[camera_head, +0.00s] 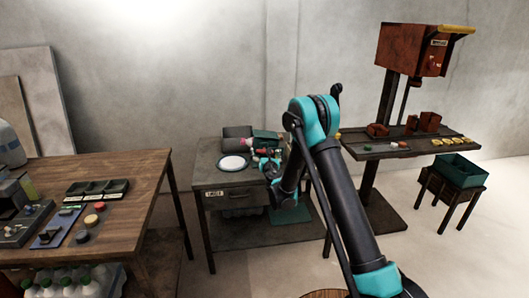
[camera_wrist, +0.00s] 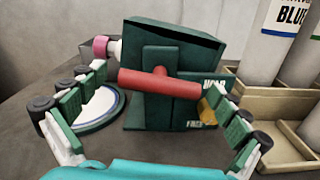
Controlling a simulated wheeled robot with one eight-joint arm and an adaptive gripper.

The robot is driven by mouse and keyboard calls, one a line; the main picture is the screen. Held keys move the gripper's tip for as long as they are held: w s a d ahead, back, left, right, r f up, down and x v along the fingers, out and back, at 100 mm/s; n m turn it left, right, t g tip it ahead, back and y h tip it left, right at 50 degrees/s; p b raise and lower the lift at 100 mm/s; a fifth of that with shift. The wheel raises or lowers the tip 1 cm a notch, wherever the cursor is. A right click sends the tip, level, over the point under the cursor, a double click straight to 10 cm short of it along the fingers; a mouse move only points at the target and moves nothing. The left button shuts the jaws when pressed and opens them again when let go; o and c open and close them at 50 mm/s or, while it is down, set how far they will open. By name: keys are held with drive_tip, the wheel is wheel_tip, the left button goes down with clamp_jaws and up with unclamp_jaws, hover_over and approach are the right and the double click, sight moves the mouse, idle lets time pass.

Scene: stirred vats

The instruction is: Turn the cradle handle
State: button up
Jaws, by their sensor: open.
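The cradle (camera_wrist: 150,50) is a dark green box on the grey table, centred in the wrist view and small in the head view (camera_head: 267,136). A red bar handle (camera_wrist: 160,83) crosses its front, nearly level, its right end a little lower. My gripper (camera_wrist: 156,84) is open, one finger on each side of the handle. I cannot tell whether the fingers touch it. In the head view my arm hides part of the cradle, and my gripper (camera_head: 268,160) is small there.
A white dish (camera_wrist: 97,108) lies left of the cradle, close to the left finger. Tan holders (camera_wrist: 275,103) with white containers (camera_wrist: 287,35) stand close on the right. A wooden table (camera_head: 130,165) stands far left.

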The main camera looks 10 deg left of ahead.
drive_tip(key=shift+c, duration=0.5)
drive_tip(key=c, duration=0.8)
drive_tip(key=shift+m, duration=0.4)
drive_tip(key=shift+c, duration=0.3)
drive_tip(key=m, duration=0.3)
drive_tip(key=shift+m, duration=0.4)
drive_tip(key=m, duration=0.3)
drive_tip(key=shift+m, duration=0.3)
drive_tip(key=m, duration=0.4)
drive_tip(key=shift+m, duration=1.8)
